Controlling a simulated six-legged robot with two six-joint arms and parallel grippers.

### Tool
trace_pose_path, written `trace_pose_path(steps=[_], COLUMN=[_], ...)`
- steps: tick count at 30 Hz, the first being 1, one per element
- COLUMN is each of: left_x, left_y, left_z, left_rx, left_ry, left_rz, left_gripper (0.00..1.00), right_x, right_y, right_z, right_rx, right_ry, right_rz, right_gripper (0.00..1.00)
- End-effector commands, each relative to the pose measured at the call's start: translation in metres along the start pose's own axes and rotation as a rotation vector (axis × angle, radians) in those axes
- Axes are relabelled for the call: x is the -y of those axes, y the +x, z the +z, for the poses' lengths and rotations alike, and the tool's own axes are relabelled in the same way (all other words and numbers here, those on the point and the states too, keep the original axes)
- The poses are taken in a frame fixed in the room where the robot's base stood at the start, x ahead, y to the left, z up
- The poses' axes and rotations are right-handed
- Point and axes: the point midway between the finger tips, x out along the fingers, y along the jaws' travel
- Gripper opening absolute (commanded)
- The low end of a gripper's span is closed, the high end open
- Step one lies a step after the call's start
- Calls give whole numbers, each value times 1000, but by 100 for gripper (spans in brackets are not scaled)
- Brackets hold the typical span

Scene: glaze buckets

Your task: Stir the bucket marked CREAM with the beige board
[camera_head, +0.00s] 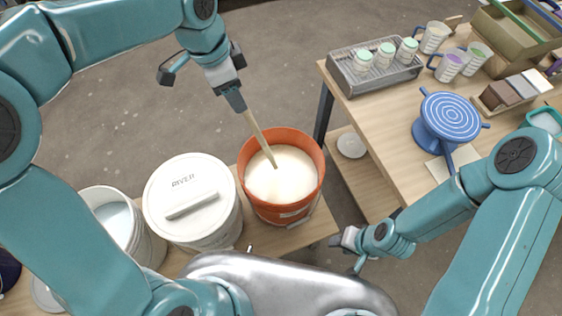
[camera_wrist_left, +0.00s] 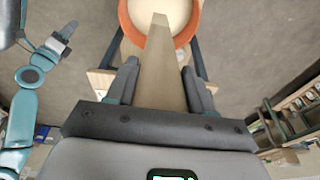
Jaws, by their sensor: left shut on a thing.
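The orange bucket (camera_head: 281,205) stands on a low wooden bench and holds a cream liquid (camera_head: 283,176). I cannot read a CREAM mark on it. My left gripper (camera_head: 237,104) is above the bucket, shut on the beige board (camera_head: 259,136). The board slants down and its lower end is in the liquid. In the left wrist view, the board (camera_wrist_left: 160,75) runs between the fingers toward the orange bucket (camera_wrist_left: 186,36). My right gripper (camera_head: 347,240) is low, right of the bucket and apart from it; its jaws are too small to judge.
A lidded white bucket marked RIVER (camera_head: 193,210) stands left of the orange one, with an open white bucket (camera_head: 125,225) beyond it. The wooden table (camera_head: 390,126) at right holds a rack of cups (camera_head: 376,68), mugs (camera_head: 449,65) and a blue banding wheel (camera_head: 447,118).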

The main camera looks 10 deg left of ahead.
Motion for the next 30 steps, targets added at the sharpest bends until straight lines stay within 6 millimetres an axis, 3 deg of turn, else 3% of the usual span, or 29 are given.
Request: trace_pose_path(steps=[17,30], left_x=[0,0], left_y=[-1,-44], left_z=[0,-9], left_rx=[-1,-2], left_ry=[0,0], left_rz=[-1,-1], left_gripper=[9,9], right_x=[0,0], right_y=[0,0], right_z=[0,0], right_rx=[0,0], right_ry=[0,0], right_rz=[0,0], right_gripper=[39,39])
